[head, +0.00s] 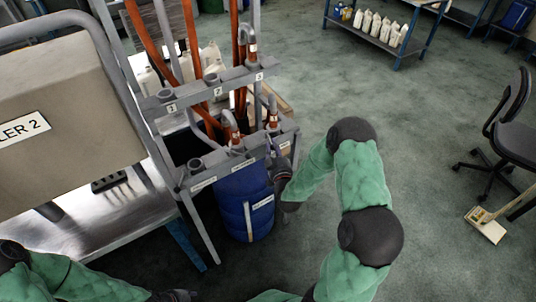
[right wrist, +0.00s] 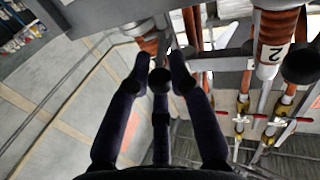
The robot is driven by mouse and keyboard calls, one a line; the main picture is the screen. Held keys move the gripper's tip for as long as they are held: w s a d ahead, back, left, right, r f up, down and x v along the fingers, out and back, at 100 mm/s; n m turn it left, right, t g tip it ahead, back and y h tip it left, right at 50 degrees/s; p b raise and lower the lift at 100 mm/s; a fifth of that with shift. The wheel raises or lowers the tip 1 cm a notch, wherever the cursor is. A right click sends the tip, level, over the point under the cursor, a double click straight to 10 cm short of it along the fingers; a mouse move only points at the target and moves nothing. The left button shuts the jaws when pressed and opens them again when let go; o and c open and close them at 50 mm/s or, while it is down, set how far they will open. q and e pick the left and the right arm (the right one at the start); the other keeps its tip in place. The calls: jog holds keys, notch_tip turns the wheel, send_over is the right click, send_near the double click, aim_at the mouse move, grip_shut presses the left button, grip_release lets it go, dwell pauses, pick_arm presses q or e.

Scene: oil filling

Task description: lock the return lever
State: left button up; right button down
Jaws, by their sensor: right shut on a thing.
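My right gripper (head: 281,174) is at the right side of the grey pipe rack, beside the lower labelled beam. In the right wrist view its dark fingers (right wrist: 160,64) close around a black ball knob (right wrist: 160,81). The knob appears to be the end of a lever; its shaft is mostly hidden by the fingers. A second black ball knob (right wrist: 300,65) stands free at the right, beside the pipe marked 2. The label of the held lever cannot be read. My left arm shows at the lower left of the head view, but its gripper is out of sight.
The grey rack (head: 212,88) carries orange hoses and numbered pipes. A blue drum (head: 236,208) stands under it. The filler machine (head: 62,115) and its metal table (head: 115,222) are left.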

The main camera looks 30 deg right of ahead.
jog(key=w+d+n+t+y+b, duration=0.1)
jog(key=d+n+y+b, duration=0.2)
jog(key=d+y+b, duration=0.2)
jog(key=shift+d+r+n+y+b, duration=0.3)
jog(key=shift+d+b, duration=0.9)
jog(key=shift+d, duration=0.05)
jog(key=shift+r, duration=0.15)
jog(key=c, duration=1.1)
grip_release()
jog(key=shift+w, duration=0.1)
jog(key=shift+w+d+f, duration=0.1)
jog(key=shift+w+f, duration=0.05)
jog(key=shift+f, duration=0.05)
jog(key=shift+f, duration=0.1)
